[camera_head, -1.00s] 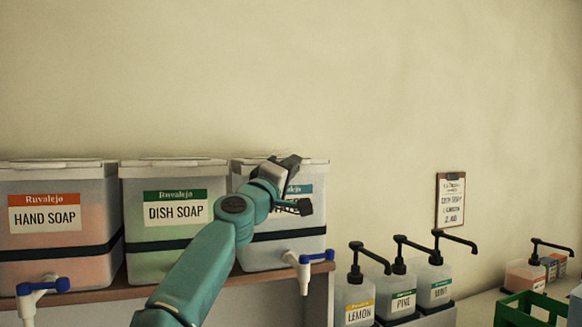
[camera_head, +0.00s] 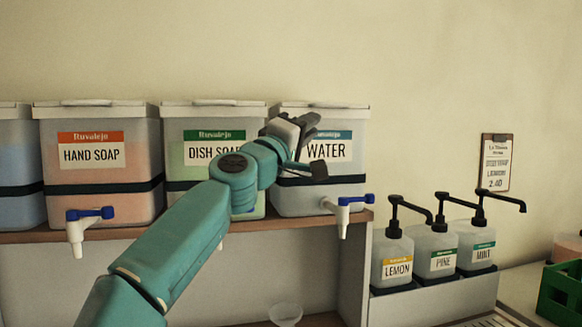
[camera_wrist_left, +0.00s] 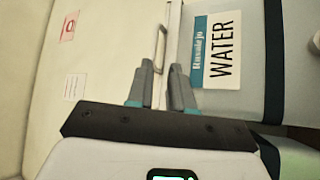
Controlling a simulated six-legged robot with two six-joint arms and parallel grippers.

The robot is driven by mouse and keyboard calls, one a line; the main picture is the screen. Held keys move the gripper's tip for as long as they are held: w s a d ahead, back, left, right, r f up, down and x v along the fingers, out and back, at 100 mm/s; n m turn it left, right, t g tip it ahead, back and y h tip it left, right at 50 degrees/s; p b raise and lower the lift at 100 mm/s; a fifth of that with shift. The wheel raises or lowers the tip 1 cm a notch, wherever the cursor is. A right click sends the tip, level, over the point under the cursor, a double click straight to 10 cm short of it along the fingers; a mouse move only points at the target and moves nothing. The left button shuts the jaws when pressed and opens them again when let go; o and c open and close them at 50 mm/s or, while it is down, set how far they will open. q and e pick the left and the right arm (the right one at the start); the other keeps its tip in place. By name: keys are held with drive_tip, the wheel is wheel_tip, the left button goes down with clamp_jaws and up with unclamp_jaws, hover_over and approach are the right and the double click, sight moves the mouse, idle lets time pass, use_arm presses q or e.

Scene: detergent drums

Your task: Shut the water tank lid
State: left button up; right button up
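The water tank (camera_head: 344,178) is the rightmost drum on the shelf, with a teal label reading WATER. Its white lid (camera_head: 345,106) lies flat along the tank's top in the head view, with no raised panel showing. My left gripper (camera_head: 307,121) is at the tank's front, just under the lid's front edge, and covers part of the label. In the left wrist view the two fingers (camera_wrist_left: 158,88) are apart with nothing between them, close to the lid edge and its wire-like handle (camera_wrist_left: 160,48). Contact cannot be told. My right gripper is not in view.
The dish soap drum (camera_head: 183,135) and hand soap drum (camera_head: 140,178) stand to the left on the shelf (camera_head: 130,232). The water tank's tap (camera_head: 343,215) juts out at its lower right. Pump bottles (camera_head: 437,255) and a green crate (camera_head: 562,290) are right.

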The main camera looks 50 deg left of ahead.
use_arm(q)
drive_tip(key=b+v, duration=0.2)
drive_tip(key=v, duration=0.4)
drive_tip(key=shift+s, duration=0.3)
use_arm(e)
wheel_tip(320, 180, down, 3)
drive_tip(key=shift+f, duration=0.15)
use_arm(q)
drive_tip(key=shift+d, duration=0.1)
